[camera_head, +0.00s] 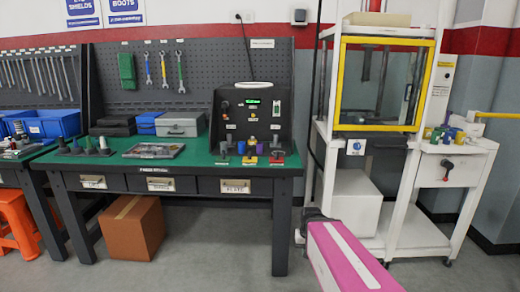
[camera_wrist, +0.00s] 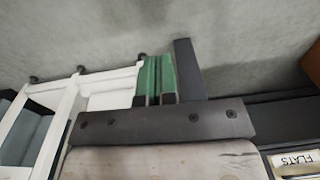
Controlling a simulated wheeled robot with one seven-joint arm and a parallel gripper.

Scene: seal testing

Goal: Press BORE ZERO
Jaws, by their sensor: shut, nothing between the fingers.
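A black test box (camera_head: 250,125) with a lit green display (camera_head: 254,101) stands at the right end of the green-topped bench (camera_head: 100,168). Its face has small knobs, a switch (camera_head: 277,107) and labels too small to read, so I cannot tell which control is BORE ZERO.
Three small fixtures on green, yellow and red bases (camera_head: 250,158) stand before the box. A white cart with a yellow-framed cabinet (camera_head: 428,80) is right of the bench. A cardboard box (camera_head: 133,228) is underneath. A bench leg (camera_wrist: 187,72) shows beyond my fingers.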

